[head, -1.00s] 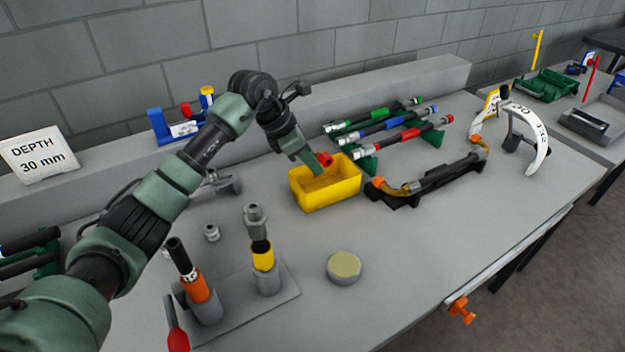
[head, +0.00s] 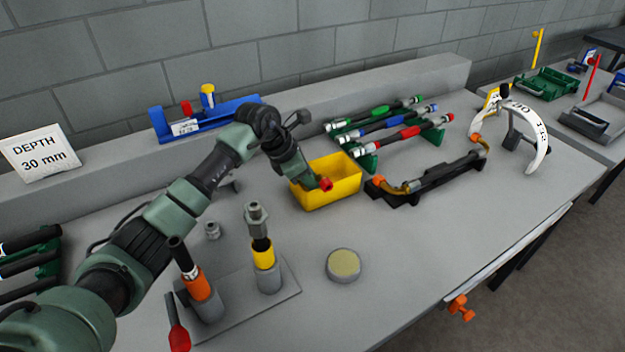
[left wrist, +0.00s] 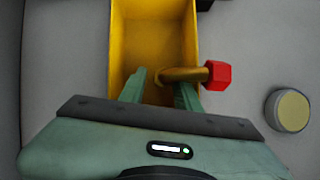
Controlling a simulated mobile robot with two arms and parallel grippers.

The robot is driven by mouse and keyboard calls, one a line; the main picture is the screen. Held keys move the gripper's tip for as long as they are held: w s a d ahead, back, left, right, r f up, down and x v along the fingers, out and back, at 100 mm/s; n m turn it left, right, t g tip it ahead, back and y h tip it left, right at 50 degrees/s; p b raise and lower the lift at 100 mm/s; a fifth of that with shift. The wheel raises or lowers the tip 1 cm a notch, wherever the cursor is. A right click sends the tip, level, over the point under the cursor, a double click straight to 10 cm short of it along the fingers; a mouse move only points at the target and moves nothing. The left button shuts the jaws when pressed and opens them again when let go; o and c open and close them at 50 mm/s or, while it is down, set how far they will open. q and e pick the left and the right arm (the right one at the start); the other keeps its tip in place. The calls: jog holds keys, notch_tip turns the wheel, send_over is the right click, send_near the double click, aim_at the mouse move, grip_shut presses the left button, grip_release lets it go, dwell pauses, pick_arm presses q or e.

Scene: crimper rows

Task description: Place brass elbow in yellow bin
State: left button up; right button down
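The yellow bin (head: 340,191) stands mid-table and fills the upper middle of the left wrist view (left wrist: 122,40). The brass elbow (left wrist: 180,75), with a red end (left wrist: 217,75), is at my left gripper's fingertips. Its brass end is over the bin and its red end reaches over the right rim in that view. The red end shows in the head view (head: 326,184) at the near rim. My left gripper (left wrist: 160,80) points down at the bin. Its fingers look apart, with a gap beside the elbow; contact with the right finger is unclear. My right gripper is out of view.
A black fixture with brass-coloured ends (head: 440,178) lies right of the bin. Hoses on green racks (head: 385,120) are behind it. A stand with upright fittings (head: 264,255) and a round grey pot (head: 343,266) are nearer. Table at front right is clear.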

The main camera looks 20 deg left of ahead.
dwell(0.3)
pick_arm(q)
jog(key=shift+r, duration=0.2)
jog(key=v, duration=1.2)
jog(key=shift+b, duration=0.35)
